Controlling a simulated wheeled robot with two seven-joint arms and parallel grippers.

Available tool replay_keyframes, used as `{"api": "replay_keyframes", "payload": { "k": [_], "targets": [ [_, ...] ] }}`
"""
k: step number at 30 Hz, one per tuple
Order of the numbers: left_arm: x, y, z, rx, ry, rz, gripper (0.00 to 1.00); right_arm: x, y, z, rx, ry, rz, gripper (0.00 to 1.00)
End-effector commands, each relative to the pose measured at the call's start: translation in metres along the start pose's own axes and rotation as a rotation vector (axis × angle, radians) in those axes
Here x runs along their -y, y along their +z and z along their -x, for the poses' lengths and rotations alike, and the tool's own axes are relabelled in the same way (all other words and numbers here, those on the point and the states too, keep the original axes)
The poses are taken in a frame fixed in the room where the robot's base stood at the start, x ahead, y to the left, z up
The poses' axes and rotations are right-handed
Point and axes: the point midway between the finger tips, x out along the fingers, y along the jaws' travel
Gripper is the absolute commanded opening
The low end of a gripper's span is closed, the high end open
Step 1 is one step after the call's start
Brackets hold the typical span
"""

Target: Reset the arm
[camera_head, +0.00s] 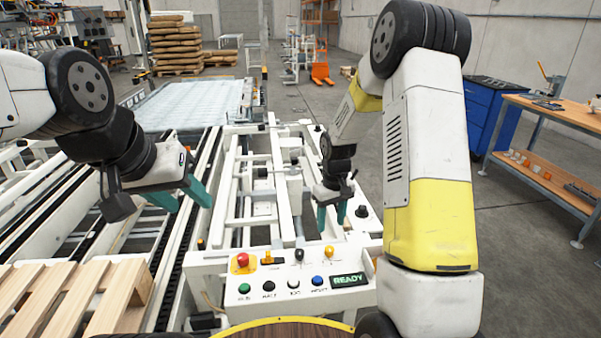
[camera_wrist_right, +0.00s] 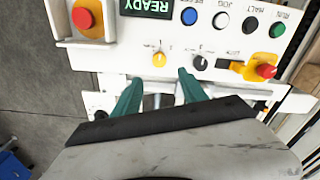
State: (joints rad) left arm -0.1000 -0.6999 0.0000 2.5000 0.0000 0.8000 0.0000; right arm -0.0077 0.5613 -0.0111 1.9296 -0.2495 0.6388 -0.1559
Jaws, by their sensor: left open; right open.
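My left gripper (camera_head: 186,193) is at the left in the head view, over the conveyor rails, with its green fingers apart and nothing between them. My right gripper (camera_head: 331,214) hangs fingers down just behind the control panel (camera_head: 225,290), open and empty. In the right wrist view its green fingers (camera_wrist_right: 157,88) are spread, with the panel's yellow knob (camera_wrist_right: 159,59) and black knob (camera_wrist_right: 201,62) just beyond the tips. I cannot tell whether they touch the panel. My right arm (camera_head: 425,160) stands large in the right of the head view.
The panel has a red emergency button (camera_head: 242,260), several coloured buttons and a lit READY display (camera_head: 350,281). A wooden pallet (camera_head: 70,295) lies at lower left. A blue cabinet (camera_head: 490,110) and a workbench (camera_head: 570,185) stand at right. Grey floor between is clear.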

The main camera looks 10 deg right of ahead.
Motion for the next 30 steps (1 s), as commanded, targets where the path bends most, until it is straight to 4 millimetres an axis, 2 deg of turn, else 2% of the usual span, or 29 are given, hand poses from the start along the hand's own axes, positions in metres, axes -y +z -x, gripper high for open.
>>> {"api": "replay_keyframes", "payload": {
  "k": [1,5,9,15,21,25,30],
  "targets": [
    [0.0,0.0,0.0,0.0,0.0,0.0,0.45,0.001,0.002,0.021,-0.027,0.004,-0.013,0.5],
    [0.0,0.0,0.0,0.0,0.0,0.0,0.45,0.008,0.019,0.082,-0.101,0.008,-0.059,0.5],
    [0.0,0.0,0.0,0.0,0.0,0.0,0.45,0.022,0.047,0.143,-0.186,0.004,-0.112,0.5],
    [0.0,0.0,0.0,0.0,0.0,0.0,0.45,0.045,0.099,0.209,-0.308,-0.012,-0.18,0.5],
    [0.0,0.0,0.0,0.0,0.0,0.0,0.45,0.073,0.155,0.252,-0.428,-0.041,-0.237,0.5],
    [0.0,0.0,0.0,0.0,0.0,0.0,0.45,0.088,0.186,0.264,-0.492,-0.061,-0.266,0.5],
    [0.0,0.0,0.0,0.0,0.0,0.0,0.45,0.1,0.207,0.269,-0.537,-0.08,-0.285,0.5]
  ]
}}
